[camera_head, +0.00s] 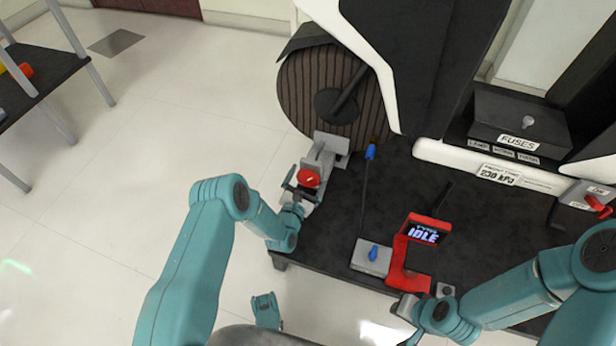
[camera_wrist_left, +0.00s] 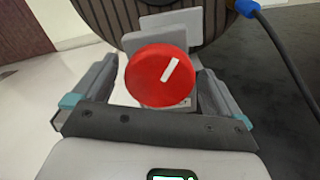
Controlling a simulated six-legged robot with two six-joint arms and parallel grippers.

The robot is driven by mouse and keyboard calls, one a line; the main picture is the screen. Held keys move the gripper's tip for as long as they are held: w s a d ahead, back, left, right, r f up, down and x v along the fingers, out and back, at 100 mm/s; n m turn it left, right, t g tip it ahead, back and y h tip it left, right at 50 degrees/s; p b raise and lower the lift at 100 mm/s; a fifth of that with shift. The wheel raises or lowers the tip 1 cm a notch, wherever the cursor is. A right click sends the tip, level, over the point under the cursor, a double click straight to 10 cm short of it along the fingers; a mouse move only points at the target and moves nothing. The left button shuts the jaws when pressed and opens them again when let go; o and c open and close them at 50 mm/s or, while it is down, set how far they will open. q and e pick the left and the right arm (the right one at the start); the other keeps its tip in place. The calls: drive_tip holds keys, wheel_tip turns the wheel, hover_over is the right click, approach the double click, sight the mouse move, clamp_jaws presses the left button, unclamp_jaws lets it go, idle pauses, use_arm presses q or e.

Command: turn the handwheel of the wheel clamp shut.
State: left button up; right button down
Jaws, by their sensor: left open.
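The wheel clamp (camera_head: 325,150) is a grey metal bracket against the lower part of a dark ribbed wheel (camera_head: 310,85). Its red round handwheel (camera_head: 309,177) faces me with a white mark on it. In the left wrist view the handwheel (camera_wrist_left: 155,80) sits between my fingers, its white mark slanting up to the right. My left gripper (camera_head: 301,188) is open, with one finger on each side of the handwheel and visible gaps beside it. My right gripper (camera_head: 406,306) is beside the base of a red gauge stand; its jaws are too small to judge.
The red stand carries a screen reading IDLE (camera_head: 423,234). A grey block with a blue knob (camera_head: 373,257) and a cable with a blue end (camera_head: 370,152) are on the dark bench (camera_head: 330,225). A fuse box (camera_head: 520,118) is at right. Open floor lies left.

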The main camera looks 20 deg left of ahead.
use_arm(q)
drive_tip(key=shift+s, duration=0.1)
drive_tip(key=c, duration=1)
